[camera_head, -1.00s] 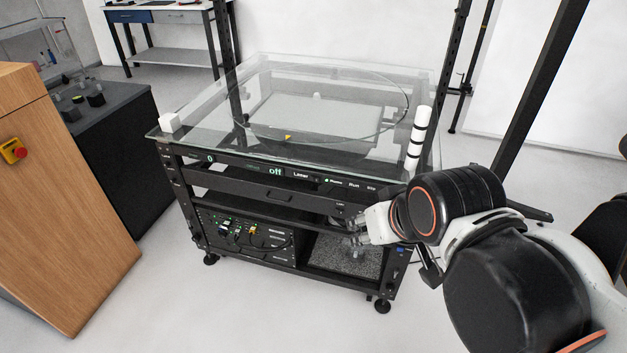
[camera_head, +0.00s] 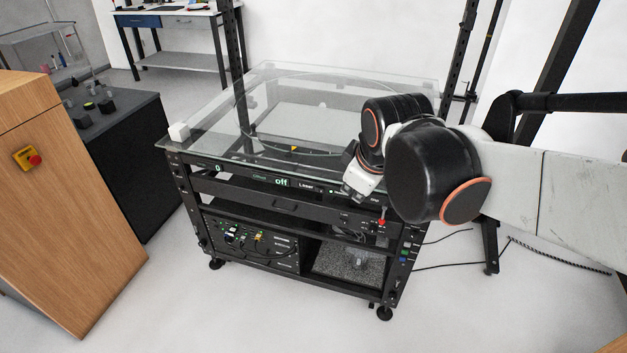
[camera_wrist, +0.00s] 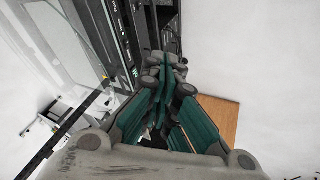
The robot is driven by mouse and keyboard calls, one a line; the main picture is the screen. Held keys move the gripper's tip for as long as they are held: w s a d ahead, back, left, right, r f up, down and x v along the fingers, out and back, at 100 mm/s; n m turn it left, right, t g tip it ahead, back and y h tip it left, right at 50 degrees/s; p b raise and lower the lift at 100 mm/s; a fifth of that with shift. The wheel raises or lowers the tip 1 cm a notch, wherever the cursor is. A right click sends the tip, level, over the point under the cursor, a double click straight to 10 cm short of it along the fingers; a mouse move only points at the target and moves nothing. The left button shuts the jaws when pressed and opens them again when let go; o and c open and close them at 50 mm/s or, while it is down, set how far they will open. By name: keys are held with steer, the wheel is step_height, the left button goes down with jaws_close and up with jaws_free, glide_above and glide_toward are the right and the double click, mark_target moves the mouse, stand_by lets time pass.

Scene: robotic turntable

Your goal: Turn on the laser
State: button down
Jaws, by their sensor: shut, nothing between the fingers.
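The turntable cart (camera_head: 290,205) has a glass top and a black front panel. A lit display (camera_head: 281,182) on the panel reads "off", with the "Laser" label (camera_head: 306,185) just right of it. My gripper (camera_head: 349,197) is at the right part of the front panel, and my arm hides the panel's right end. Whether it touches the panel cannot be told. In the wrist view the gripper (camera_wrist: 174,72) is shut and empty, with teal inner pads, and the panel (camera_wrist: 121,38) runs along its upper left.
A red switch (camera_head: 382,221) sits on the lower right front of the cart. A wooden cabinet (camera_head: 62,215) with a red button (camera_head: 35,160) stands at the left. A white cube (camera_head: 179,132) lies on the glass corner. The floor before the cart is clear.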

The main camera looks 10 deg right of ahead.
mark_target(320, 190)
steer(key=w+a+f+n+g+p, duration=0.1)
steer(key=w+f+n+p, duration=0.35)
steer(key=w+n, duration=0.45)
steer(key=w+a+f+n+g+p, duration=0.25)
steer(key=w+f+n, duration=0.35)
steer(key=w, duration=0.5)
steer(key=w+f+n+h+p, duration=0.1)
steer(key=w+f+n+p, duration=0.1)
steer(key=f+n, duration=0.4)
steer(key=shift+w+f, duration=0.6)
steer(key=shift+w, duration=0.2)
steer(key=shift+a, duration=0.1)
steer(key=w+d+f+b, duration=0.3)
steer(key=w+f, duration=0.2)
steer(key=f, duration=0.4)
steer(key=shift+w+f, duration=0.3)
steer(key=shift+f, duration=0.05)
